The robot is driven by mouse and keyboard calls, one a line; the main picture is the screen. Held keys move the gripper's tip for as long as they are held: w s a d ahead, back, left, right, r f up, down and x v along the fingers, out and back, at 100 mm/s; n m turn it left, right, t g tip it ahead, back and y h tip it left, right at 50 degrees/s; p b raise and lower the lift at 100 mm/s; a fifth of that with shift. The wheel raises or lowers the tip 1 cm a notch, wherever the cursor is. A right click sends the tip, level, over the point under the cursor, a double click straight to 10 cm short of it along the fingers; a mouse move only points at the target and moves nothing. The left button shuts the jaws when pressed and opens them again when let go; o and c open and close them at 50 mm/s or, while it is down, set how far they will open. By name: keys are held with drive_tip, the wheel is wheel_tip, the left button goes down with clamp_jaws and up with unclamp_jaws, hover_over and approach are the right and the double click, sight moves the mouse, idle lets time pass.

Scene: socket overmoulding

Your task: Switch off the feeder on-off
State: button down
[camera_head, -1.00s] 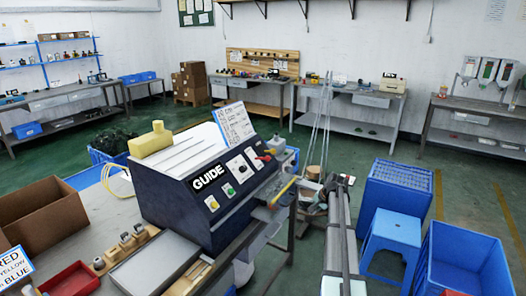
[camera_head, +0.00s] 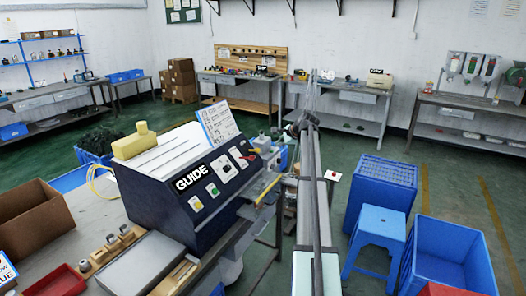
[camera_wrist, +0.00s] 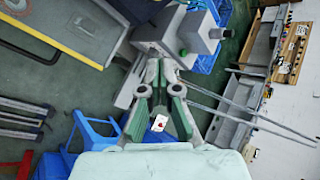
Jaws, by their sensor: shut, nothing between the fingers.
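The dark blue machine with the GUIDE label (camera_head: 193,177) stands on the bench left of centre in the head view. No label in view marks which control is the feeder on-off, and the knob settings are too small to read. My gripper (camera_wrist: 160,72) is shut and empty in the wrist view. In the head view my arm stands right of the machine, apart from its panel.
A yellow block (camera_head: 134,144) and a white sign (camera_head: 217,122) are on top of the machine. A blue stool (camera_head: 377,232) and blue crates (camera_head: 447,257) stand on the right. A white plate with a red button (camera_head: 333,176) is beside my arm.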

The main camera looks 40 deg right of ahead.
sight(255, 150)
drive_tip(key=shift+w+f, duration=0.1)
drive_tip(key=w+a+f+p, duration=0.3)
drive_tip(key=w+f+p, duration=0.1)
drive_tip(key=w, duration=0.3)
drive_tip(key=shift+a+f+p, duration=0.4)
drive_tip(key=shift+p, duration=0.15)
